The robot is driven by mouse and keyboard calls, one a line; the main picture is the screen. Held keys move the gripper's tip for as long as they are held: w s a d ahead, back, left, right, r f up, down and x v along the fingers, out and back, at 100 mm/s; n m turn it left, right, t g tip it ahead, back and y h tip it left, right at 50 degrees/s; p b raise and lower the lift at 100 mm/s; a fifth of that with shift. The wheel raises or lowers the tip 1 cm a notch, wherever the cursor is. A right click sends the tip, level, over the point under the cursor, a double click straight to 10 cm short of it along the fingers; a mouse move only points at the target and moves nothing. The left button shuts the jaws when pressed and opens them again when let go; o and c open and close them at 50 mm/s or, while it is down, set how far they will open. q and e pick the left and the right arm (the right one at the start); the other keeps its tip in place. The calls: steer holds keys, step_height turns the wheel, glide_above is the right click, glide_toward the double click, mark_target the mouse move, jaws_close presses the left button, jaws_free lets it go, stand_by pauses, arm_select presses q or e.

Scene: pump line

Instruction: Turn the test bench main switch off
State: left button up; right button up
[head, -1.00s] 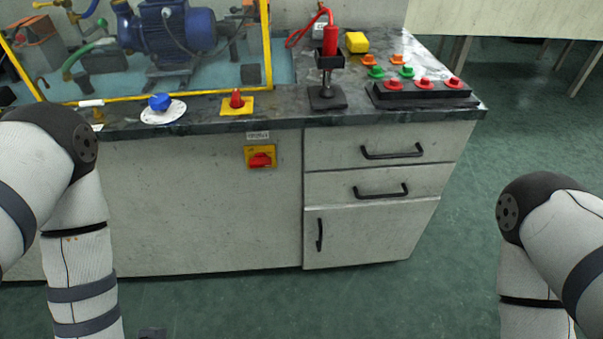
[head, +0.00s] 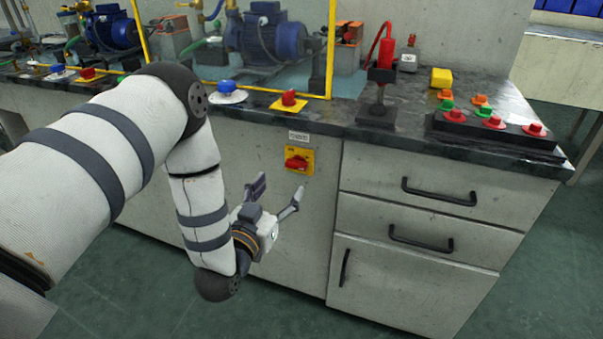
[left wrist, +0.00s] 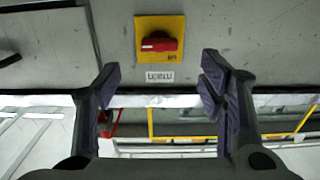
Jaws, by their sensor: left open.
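The main switch is a red rotary handle (head: 298,162) on a yellow plate (head: 307,152), on the cabinet front below the worktop edge. The handle lies about horizontal. In the left wrist view the red handle (left wrist: 160,44) shows on its yellow plate (left wrist: 145,23), upside down, with a white label (left wrist: 160,76) beside it. My left gripper (head: 278,190) is open and empty, below and a little left of the switch in the head view. Its fingers (left wrist: 161,75) also show in the left wrist view, apart from the switch. My right gripper is out of view.
The worktop (head: 345,116) overhangs the switch and carries a red knob (head: 289,98), a blue knob (head: 227,88) and a pump (head: 273,38) behind a yellow frame. Drawers with black handles (head: 439,192) are at the right. The floor in front is clear.

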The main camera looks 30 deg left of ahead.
mark_target(295, 168)
arm_select(q)
steer(key=b+x, duration=0.1)
steer(key=x, duration=0.8)
steer(key=shift+d, duration=0.1)
steer(key=c, duration=1.2)
steer(key=shift+o, duration=0.2)
steer(key=shift+n, duration=0.3)
steer(key=n+p, duration=0.1)
steer(key=n, duration=0.7)
steer(key=shift+f+n, duration=0.1)
steer(key=shift+n, duration=0.2)
steer(key=n, duration=0.4)
steer(key=shift+n+b, duration=0.3)
steer(key=shift+n, duration=1.9)
